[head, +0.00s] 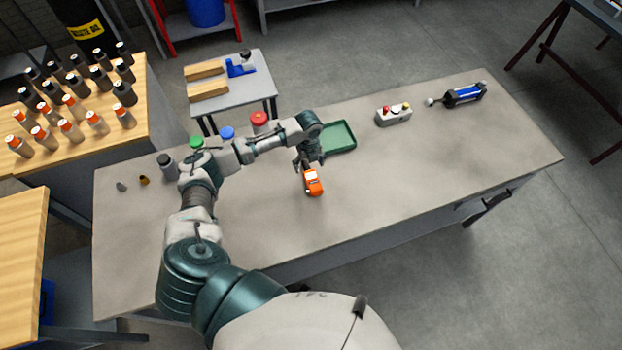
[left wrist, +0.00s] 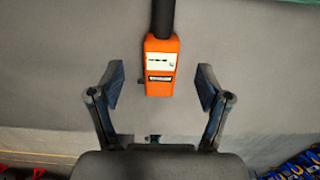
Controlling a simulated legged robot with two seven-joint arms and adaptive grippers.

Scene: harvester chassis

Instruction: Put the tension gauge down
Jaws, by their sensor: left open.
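The tension gauge (head: 313,183) is an orange device with a white label and a dark shaft. It is on the grey bench top (head: 420,160), near the middle. In the left wrist view the gauge (left wrist: 160,68) lies ahead of the fingers, its dark shaft running up out of the picture. My left gripper (head: 305,162) is at the gauge in the head view. In the left wrist view its fingers (left wrist: 160,88) are spread wide, with clear gaps on both sides of the orange body. My right gripper is not in view.
A green tray (head: 338,137) lies just behind the gripper. A control box (head: 393,115) and a blue-black cylinder (head: 464,95) stand farther right. Red, blue and green-topped items (head: 260,120) line the back edge. The bench's right front is clear.

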